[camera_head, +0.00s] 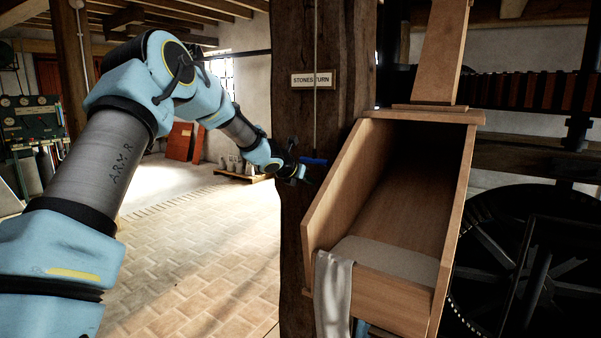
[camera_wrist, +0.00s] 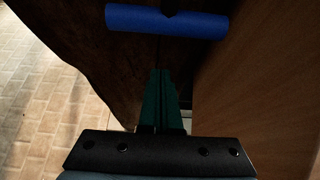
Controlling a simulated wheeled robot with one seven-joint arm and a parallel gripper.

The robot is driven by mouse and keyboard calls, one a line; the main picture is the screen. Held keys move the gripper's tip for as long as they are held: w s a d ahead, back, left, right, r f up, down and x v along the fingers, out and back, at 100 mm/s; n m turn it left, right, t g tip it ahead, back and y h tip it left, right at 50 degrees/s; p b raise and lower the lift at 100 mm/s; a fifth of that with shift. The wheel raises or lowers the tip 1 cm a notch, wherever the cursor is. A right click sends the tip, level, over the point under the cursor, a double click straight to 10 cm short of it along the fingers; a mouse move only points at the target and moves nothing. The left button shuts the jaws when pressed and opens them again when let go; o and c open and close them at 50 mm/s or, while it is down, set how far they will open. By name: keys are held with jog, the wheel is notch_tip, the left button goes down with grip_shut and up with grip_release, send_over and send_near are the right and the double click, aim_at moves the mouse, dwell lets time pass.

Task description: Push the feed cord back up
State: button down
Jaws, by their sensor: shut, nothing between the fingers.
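The feed cord (camera_head: 316,120) hangs down the front of a dark wooden post and ends in a blue crossbar handle (camera_head: 314,161). The handle also shows in the wrist view (camera_wrist: 150,19), lying crosswise beyond the fingertips. My gripper (camera_head: 305,180) is just below and slightly left of the handle in the head view. In the wrist view its green fingers (camera_wrist: 161,75) are shut and empty, with a visible gap between their tips and the handle. The cord is not clearly seen in the wrist view.
A wooden chute (camera_head: 452,230) with a grey cloth (camera_head: 334,295) over its lip stands close to the right. The post (camera_head: 292,215) carries a "STONES TURN" sign (camera_head: 312,80). A dark gear wheel (camera_head: 485,260) is at far right. The tiled floor (camera_head: 200,250) at left is clear.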

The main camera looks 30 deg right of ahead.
aim_at(314, 161)
jog(key=shift+w+d+r+p, duration=0.1)
jog(key=shift+r+p, duration=0.7)
jog(key=shift+r, duration=0.25)
jog(key=shift+d+r+p, duration=0.1)
jog(key=shift+r+p, duration=0.65)
jog(key=shift+r, duration=0.3)
